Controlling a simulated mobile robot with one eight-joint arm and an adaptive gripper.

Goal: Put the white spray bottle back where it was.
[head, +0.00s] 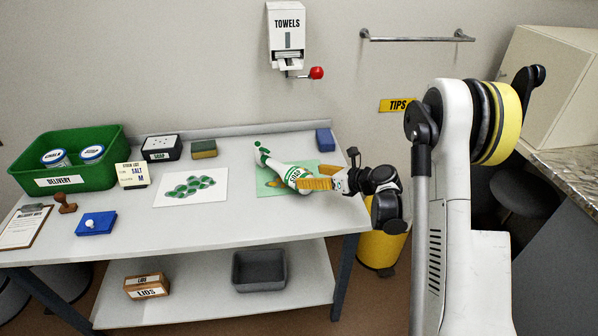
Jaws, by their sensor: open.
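The white spray bottle (282,170) with green markings is on or just above a green mat (300,167) at the right end of the bench. It slants, with its green spray head up and to the left and its base toward my gripper. I cannot tell whether it lies down or is only tilted. My gripper (314,184), with orange fingers, is open at the bottle's lower right end. The fingers hide part of the bottle, and I cannot tell whether they touch it. A yellowish patch (273,183) shows beside the bottle on the mat.
A white sheet with green blots (191,187) lies left of the mat. A sponge (204,148), a blue block (325,139) and a black-and-white box (161,147) stand behind. A green delivery crate (106,180) stands at left. The front bench strip is mostly clear.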

